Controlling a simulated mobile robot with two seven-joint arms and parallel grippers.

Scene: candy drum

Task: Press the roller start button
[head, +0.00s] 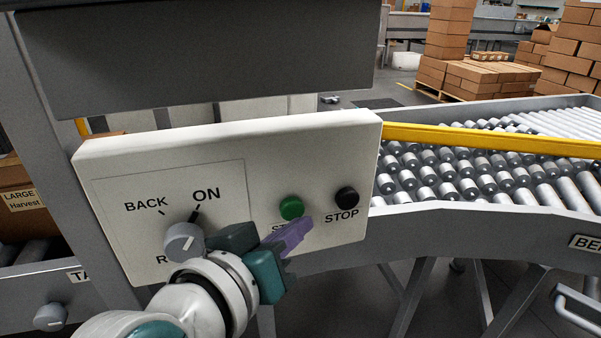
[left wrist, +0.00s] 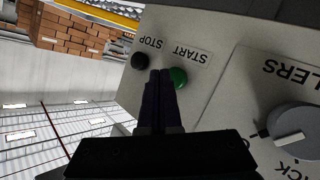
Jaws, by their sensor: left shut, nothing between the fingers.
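The green start button (head: 291,208) is on the right part of a white control panel (head: 240,148) in the head view. It also shows in the left wrist view (left wrist: 179,78), with the word START beside it. My left gripper (head: 303,226) is shut and empty. Its purple fingertips are in front of the panel, just below and right of the green button, and cover part of the START label. In the left wrist view the fingertips (left wrist: 161,76) overlap the button's edge. I cannot tell whether they touch it. My right gripper is not in view.
A black STOP button (head: 347,197) sits right of the green one, close to my fingertips. A grey selector knob (head: 184,242) is on the panel's left part, its mark toward ON. A roller conveyor (head: 470,172) with a yellow rail runs to the right.

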